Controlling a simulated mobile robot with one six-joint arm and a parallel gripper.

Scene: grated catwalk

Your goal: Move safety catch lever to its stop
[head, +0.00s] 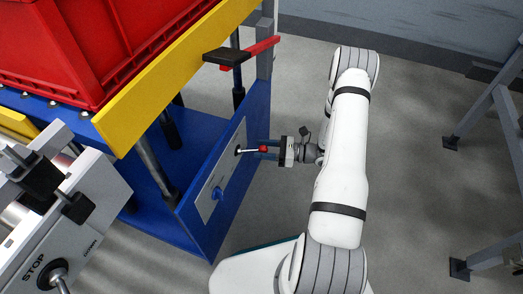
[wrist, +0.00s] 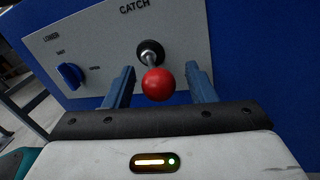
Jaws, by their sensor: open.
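The safety catch lever has a red ball knob (wrist: 159,84) on a metal rod, rising from a dark round boot (wrist: 151,52) under the word CATCH. It stands out from a light grey panel (head: 218,182) on the blue frame. In the head view the red knob (head: 263,149) shows at the tip of my gripper. My gripper (wrist: 160,88) is open, with one blue finger on each side of the knob. The knob sits between the fingers, with a visible gap on both sides in the wrist view.
A blue rotary knob (wrist: 71,76) marked LOWER sits left of the lever on the same panel. A red crate (head: 60,45) rests above, behind a yellow bar (head: 170,75). A grey box marked STOP (head: 50,225) stands at lower left.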

